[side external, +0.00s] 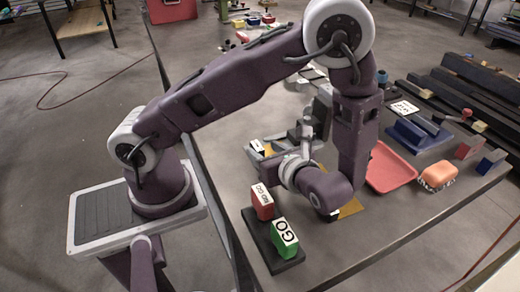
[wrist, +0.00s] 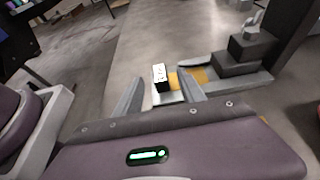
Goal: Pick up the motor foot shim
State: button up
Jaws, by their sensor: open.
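My gripper (wrist: 161,78) is open in the wrist view, one finger on each side of a small dark block with a white printed face (wrist: 159,72). Nothing is visibly held, and I cannot tell whether the fingers touch the block. An orange-yellow flat piece (wrist: 186,79) lies right of the block, on a light grey fixture base (wrist: 246,81). I cannot tell for sure which piece is the motor foot shim. In the side external view the printed block (side external: 257,146) sits at the fixture's left end; my wrist hides part of the fixture.
A red NO GO block (side external: 262,201) and a green GO block (side external: 285,238) stand on a dark base (side external: 256,244) at the front. A red tray (side external: 390,168), an orange item (side external: 438,175) and a blue fixture (side external: 419,136) lie to the right. The front right tabletop is bare.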

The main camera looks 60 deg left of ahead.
aim_at(257, 145)
jog(key=x, duration=0.5)
jog(key=shift+a, duration=0.3)
grip_shut()
